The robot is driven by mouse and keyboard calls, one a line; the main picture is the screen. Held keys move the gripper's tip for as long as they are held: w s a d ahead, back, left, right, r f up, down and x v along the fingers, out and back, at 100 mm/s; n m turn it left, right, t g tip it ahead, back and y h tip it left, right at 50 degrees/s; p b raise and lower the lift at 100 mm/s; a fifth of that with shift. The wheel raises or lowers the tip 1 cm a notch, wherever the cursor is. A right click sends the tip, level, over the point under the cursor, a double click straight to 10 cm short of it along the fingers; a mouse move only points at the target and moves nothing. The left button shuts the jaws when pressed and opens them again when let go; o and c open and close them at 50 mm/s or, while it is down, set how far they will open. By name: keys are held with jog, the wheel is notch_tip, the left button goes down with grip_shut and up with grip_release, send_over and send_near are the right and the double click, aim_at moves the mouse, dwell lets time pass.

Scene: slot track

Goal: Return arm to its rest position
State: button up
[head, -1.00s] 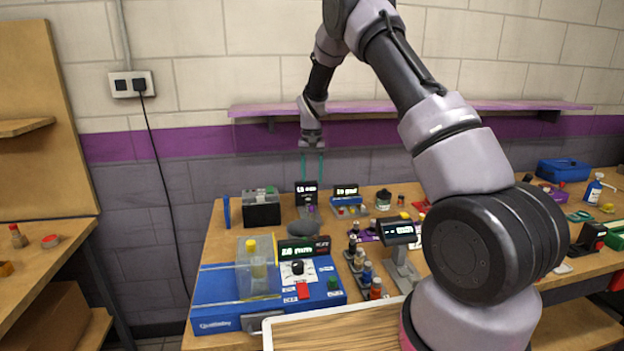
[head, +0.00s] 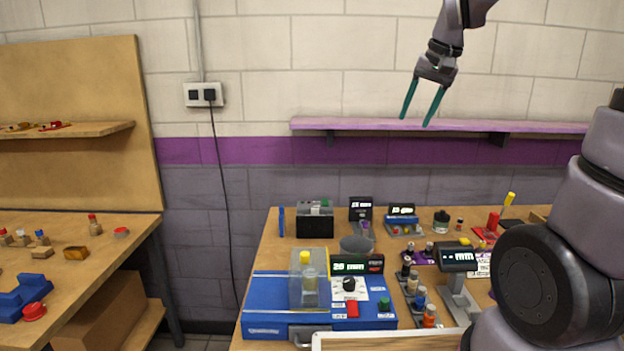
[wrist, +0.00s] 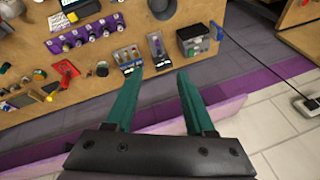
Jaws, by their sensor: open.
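My gripper (head: 423,101) is high in the head view, in front of the wall near the purple shelf. Its two green fingers are spread apart with nothing between them. They also show apart in the wrist view (wrist: 160,84), with the bench and purple shelf beyond them. My arm comes in from the upper right of the head view. The middle stretch of the arm is out of the picture.
Below is a workbench (head: 262,262) with a blue device (head: 270,325), a display stand (head: 458,257), a black box (head: 314,222) and several small bottles. The purple shelf (head: 440,125) is close to the fingers. A second table (head: 110,240) stands left.

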jog(key=s+d+r+t, duration=0.1)
jog(key=s+t, duration=0.1)
jog(key=s, duration=1.4)
jog(key=shift+s+r+t, duration=0.3)
jog(key=shift+s+t, duration=0.1)
